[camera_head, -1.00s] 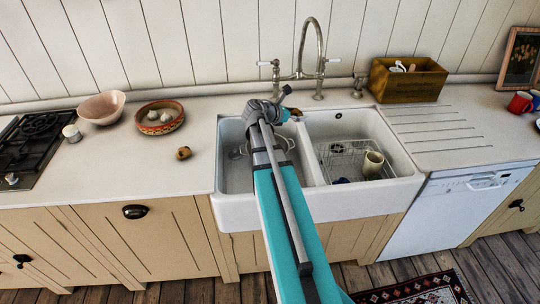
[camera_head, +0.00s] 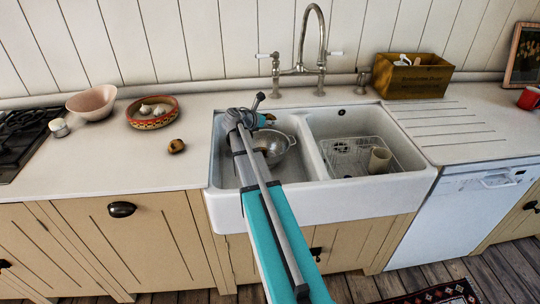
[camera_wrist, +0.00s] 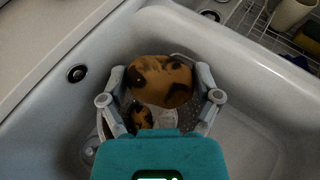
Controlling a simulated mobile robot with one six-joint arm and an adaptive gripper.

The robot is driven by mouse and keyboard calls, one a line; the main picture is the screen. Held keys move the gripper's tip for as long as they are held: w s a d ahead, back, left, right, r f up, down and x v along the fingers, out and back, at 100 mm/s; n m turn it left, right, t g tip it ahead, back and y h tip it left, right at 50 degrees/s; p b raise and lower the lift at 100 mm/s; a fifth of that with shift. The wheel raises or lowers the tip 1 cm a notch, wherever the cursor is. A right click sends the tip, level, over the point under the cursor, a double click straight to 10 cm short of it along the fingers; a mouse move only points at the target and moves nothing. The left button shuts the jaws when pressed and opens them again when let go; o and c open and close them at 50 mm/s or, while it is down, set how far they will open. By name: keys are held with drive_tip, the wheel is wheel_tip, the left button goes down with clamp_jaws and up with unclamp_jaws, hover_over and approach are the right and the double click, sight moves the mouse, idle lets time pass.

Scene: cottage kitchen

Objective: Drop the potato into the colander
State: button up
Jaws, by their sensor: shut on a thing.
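My gripper (camera_wrist: 160,76) is shut on a potato (camera_wrist: 161,88), brown with dark patches, one finger on each side of it. In the head view my gripper (camera_head: 264,119) is over the left sink basin, and the held potato is mostly hidden there. The metal colander (camera_head: 284,148) stands in that basin, partly behind my arm. In the wrist view the held potato is above the colander, which is largely covered by it and my gripper. A second brown, dark-patched piece (camera_wrist: 142,117) shows lower down, seemingly inside the colander.
Another potato (camera_head: 176,146) lies on the counter left of the sink. A patterned bowl (camera_head: 153,124) and a pink bowl (camera_head: 91,103) stand farther left. The right basin holds a wire rack (camera_head: 345,158) with a cream cup (camera_head: 380,160). The tap (camera_head: 323,60) rises behind the sink.

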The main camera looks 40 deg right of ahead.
drive_tip(key=shift+f, duration=0.15)
idle(0.3)
drive_tip(key=shift+f+b, duration=2.85)
drive_tip(key=shift+b, duration=0.1)
drive_tip(key=o, duration=0.9)
drive_tip(key=shift+r, duration=0.1)
